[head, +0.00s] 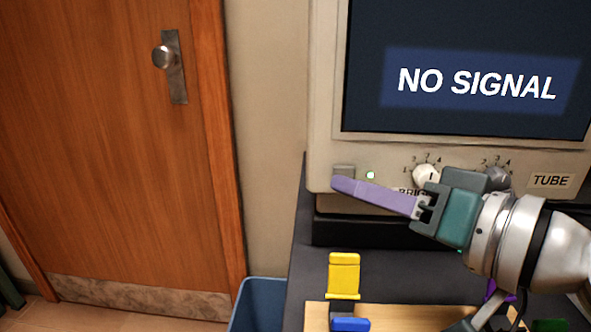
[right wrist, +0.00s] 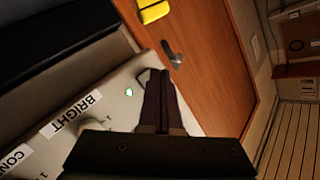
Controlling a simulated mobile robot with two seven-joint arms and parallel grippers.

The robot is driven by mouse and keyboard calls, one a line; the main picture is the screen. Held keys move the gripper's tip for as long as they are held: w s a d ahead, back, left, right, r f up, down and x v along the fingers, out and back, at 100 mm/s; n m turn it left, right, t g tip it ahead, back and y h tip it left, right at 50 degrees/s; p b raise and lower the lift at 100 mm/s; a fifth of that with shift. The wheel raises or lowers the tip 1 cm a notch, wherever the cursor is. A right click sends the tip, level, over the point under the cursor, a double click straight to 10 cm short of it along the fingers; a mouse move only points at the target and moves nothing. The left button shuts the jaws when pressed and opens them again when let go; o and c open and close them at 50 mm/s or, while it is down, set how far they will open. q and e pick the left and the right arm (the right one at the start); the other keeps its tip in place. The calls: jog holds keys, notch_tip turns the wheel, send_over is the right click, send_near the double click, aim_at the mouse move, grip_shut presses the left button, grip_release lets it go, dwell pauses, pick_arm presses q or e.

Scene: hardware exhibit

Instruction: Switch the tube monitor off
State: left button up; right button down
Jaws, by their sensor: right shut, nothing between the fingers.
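The tube monitor (head: 325,100) is a beige set with a dark screen (head: 470,50) that reads "NO SIGNAL" and a "TUBE" label at its lower right. A small green light (head: 370,175) glows on its front panel; it also shows in the right wrist view (right wrist: 128,92). A grey square button (head: 343,170) sits left of the light. My right gripper (head: 338,185) is shut and empty, its purple fingertips just below and in front of the button. In the right wrist view the shut fingers (right wrist: 160,75) partly cover the button area; contact cannot be told. My left gripper is not in view.
Two knobs (head: 426,175) (head: 497,178) sit right of the light. Below stand a yellow-topped item (head: 344,275) and a blue piece (head: 350,324) by a wooden board (head: 400,316). A blue bin (head: 258,300) and a wooden door (head: 100,150) are at left.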

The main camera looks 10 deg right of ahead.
jog(key=shift+w, duration=0.15)
jog(key=shift+w+d, duration=0.1)
jog(key=shift+w, duration=0.3)
dwell(0.7)
jog(key=shift+s, duration=0.55)
jog(key=s, duration=0.1)
jog(key=s+a, duration=0.1)
jog(key=s, duration=0.1)
jog(key=s+p, duration=0.1)
jog(key=shift+s+a, duration=0.3)
jog(key=shift+s, duration=0.1)
jog(key=shift+s+a, duration=0.15)
jog(key=shift+s, duration=0.35)
